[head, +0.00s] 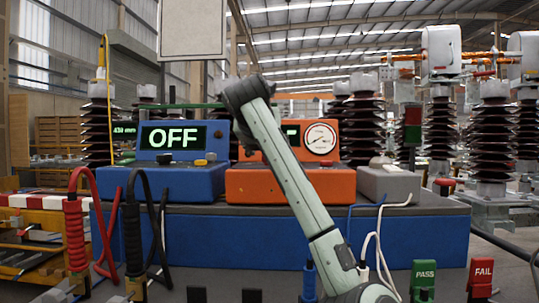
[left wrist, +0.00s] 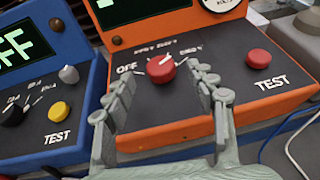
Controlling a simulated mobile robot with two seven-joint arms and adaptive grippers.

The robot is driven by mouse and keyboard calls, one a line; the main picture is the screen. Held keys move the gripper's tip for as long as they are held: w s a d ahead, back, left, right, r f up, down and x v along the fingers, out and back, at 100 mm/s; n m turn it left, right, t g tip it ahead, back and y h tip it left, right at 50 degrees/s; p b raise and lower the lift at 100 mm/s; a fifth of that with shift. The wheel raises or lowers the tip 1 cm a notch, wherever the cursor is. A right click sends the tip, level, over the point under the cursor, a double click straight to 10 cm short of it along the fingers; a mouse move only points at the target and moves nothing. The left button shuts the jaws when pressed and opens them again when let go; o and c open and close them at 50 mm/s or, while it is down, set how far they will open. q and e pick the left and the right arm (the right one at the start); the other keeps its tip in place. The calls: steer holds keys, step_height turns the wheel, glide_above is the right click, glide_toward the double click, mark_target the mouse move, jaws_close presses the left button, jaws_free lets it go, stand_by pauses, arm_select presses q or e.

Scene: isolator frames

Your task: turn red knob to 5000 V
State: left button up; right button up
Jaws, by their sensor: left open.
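The red knob (left wrist: 161,74) is on the sloped front panel of the orange tester (left wrist: 190,112) in the left wrist view. A white mark on the knob points up and slightly right, among labels too blurred to read surely; "OFF" is at its left. My left gripper (left wrist: 165,79) is open, with one finger on each side of the knob; I cannot tell whether they touch it. In the head view the orange tester (head: 250,185) stands on a blue bench, and my arm crosses in front of it, hiding the knob and part of its display. My right gripper is not in view.
A red TEST button (left wrist: 258,58) is right of the knob. The blue tester (head: 180,184), display reading OFF, stands close to the left. A grey box (head: 388,184) is at the right. Red cable (head: 76,230) and black cable (head: 132,240) hang at the front left.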

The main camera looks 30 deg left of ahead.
arm_select(q)
steer(key=v, duration=0.6)
steer(key=shift+s, duration=0.15)
stand_by(0.3)
